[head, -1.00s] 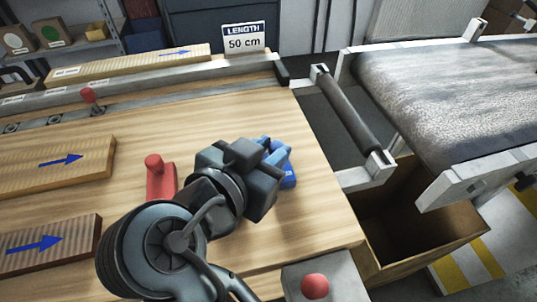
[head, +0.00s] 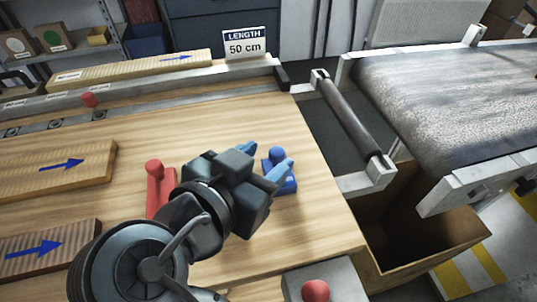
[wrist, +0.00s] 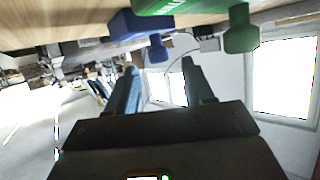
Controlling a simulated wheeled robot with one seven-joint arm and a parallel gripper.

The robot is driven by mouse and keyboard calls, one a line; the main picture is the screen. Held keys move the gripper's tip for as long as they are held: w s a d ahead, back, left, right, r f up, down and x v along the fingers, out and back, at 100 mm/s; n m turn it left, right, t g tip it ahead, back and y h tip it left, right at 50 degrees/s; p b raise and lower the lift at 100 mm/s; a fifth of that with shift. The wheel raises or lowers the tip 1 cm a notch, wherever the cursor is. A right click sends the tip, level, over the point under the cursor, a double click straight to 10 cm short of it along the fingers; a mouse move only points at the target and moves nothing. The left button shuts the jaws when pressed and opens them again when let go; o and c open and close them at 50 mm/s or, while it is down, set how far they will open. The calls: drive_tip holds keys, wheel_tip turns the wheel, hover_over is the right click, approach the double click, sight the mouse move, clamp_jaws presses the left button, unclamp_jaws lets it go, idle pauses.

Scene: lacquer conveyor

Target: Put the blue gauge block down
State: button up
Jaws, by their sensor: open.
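The blue gauge block (head: 284,185) stands on the wooden bench top, its knob upward, just right of my gripper (head: 265,158). My gripper is open, with blue fingertips and nothing between them. The right finger overlaps the block in the head view, so I cannot tell whether they touch. In the wrist view, the picture is upside down; the blue block (wrist: 133,27) is at the top, apart from my fingertips (wrist: 160,66). A green block (wrist: 185,7) sits beside it there and is hidden in the head view.
A red block (head: 158,190) stands left of my gripper. Boards with blue arrows (head: 60,165) lie at the left. A fence with a "50 cm" sign (head: 246,43) runs along the back. Right of the bench are a roller (head: 345,110), an open bin (head: 425,235) and a conveyor (head: 450,95).

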drive_tip(key=v, duration=1)
drive_tip(key=shift+b, duration=0.3)
drive_tip(key=shift+f, duration=0.1)
